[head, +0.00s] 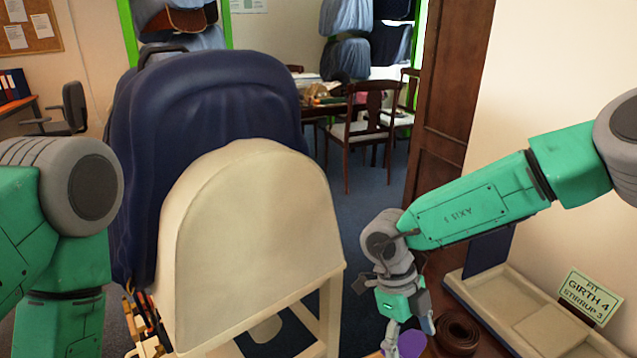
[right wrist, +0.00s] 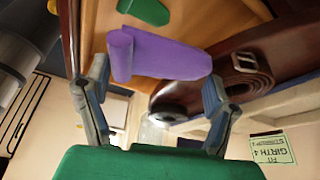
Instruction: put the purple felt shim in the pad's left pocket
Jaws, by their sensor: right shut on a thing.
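The purple felt shim (head: 411,345) is at the bottom of the head view, at my right gripper (head: 406,327). In the right wrist view the shim (right wrist: 168,57) is a bent purple sheet between the fingertips of my right gripper (right wrist: 156,76), which is shut on it. A dark blue padded cover (head: 215,85), which looks like the pad, drapes over a stand to the left, behind a cream rounded panel. No pocket opening shows. My left arm comes in at the left edge, and its gripper is out of view.
The cream panel (head: 250,235) and its legs stand between my arms. A coiled brown strap (head: 456,330) lies right of the shim. A pale tray (head: 500,290) and a sign (head: 590,296) reading "FIT GIRTH 4 STIRRUP 3" are further right. A green piece (right wrist: 146,11) shows beyond the shim.

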